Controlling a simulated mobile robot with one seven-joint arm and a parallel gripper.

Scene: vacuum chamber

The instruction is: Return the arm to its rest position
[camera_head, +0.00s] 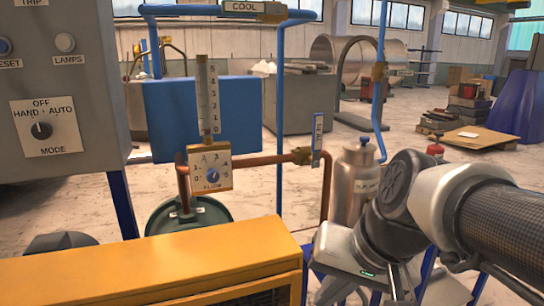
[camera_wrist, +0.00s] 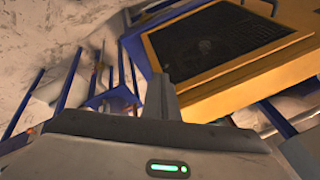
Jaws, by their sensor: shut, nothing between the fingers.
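My arm (camera_head: 490,225) reaches in from the right edge of the head view, bent at a dark grey joint. Its white hand with a small green light hangs low, right of the yellow cabinet and in front of the metal flask. In the wrist view my gripper (camera_wrist: 161,98) is shut, its fingers together with nothing between them. The fingertips appear close to the lower left edge of a yellow frame (camera_wrist: 205,75) around a dark mesh panel; I cannot tell whether they touch it.
The yellow cabinet (camera_head: 150,270) fills the lower left. A grey control box (camera_head: 55,85) with a mode knob, a flow gauge (camera_head: 210,178), copper pipes (camera_head: 255,159), blue posts and a metal flask (camera_head: 354,185) stand close by. Open floor (camera_head: 480,175) lies behind at right.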

